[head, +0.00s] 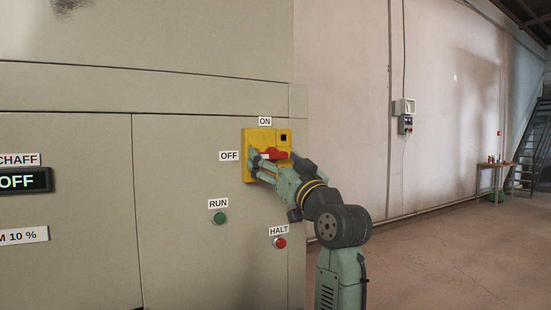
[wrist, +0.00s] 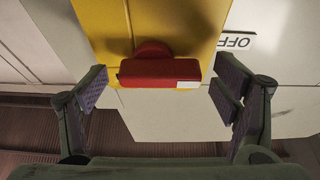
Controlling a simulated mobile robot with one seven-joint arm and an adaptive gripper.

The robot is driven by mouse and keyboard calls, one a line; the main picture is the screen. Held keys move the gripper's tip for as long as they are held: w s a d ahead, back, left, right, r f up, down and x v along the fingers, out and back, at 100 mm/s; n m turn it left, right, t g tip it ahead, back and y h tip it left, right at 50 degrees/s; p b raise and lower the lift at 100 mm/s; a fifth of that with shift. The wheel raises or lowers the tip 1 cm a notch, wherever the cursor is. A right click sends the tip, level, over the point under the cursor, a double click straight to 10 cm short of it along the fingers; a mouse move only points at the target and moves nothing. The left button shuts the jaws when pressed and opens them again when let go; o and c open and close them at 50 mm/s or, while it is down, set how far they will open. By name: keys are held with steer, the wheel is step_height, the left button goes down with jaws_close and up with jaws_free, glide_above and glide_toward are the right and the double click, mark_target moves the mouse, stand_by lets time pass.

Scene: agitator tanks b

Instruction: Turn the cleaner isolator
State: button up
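The cleaner isolator is a red handle (head: 275,153) on a yellow plate (head: 260,139) fixed to the beige cabinet, with an ON label (head: 265,121) above and an OFF label (head: 229,156) to its left. In the wrist view the red handle (wrist: 160,72) lies across the picture with a white mark at its right end. My gripper (head: 268,161) is at the isolator. In the wrist view my gripper (wrist: 163,88) is open, with one finger pad beyond each end of the handle and gaps between. The head view partly hides the handle behind the gripper.
A green RUN button (head: 219,218) and a red HALT button (head: 280,243) sit on the cabinet below the isolator. A CHAFF display (head: 22,180) reads OFF at the left. The floor to the right is open, with a table (head: 494,166) and stairs far back.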

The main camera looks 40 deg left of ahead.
steer(key=c, duration=1.1)
steer(key=shift+m+t, duration=0.4)
steer(key=shift+m, duration=0.2)
steer(key=m+t+h, duration=0.1)
steer(key=m, duration=0.1)
steer(key=m+t+h, duration=0.1)
steer(key=m, duration=0.2)
steer(key=shift+s+r+m+t, duration=0.15)
steer(key=shift+r+m+t, duration=0.05)
steer(key=shift+m+t, duration=0.1)
steer(key=m+h, duration=0.1)
steer(key=m, duration=0.1)
steer(key=m+t+h, duration=0.1)
steer(key=m, duration=0.4)
steer(key=shift+r+t+h, duration=0.25)
steer(key=shift+t+h, duration=0.05)
steer(key=shift+h, duration=0.1)
steer(key=m+h, duration=0.1)
steer(key=m, duration=0.1)
steer(key=m+h, duration=0.1)
steer(key=m, duration=0.2)
steer(key=shift+r, duration=0.15)
steer(key=shift+m+h, duration=0.6)
steer(key=shift+m, duration=1.2)
steer(key=shift+w, duration=0.2)
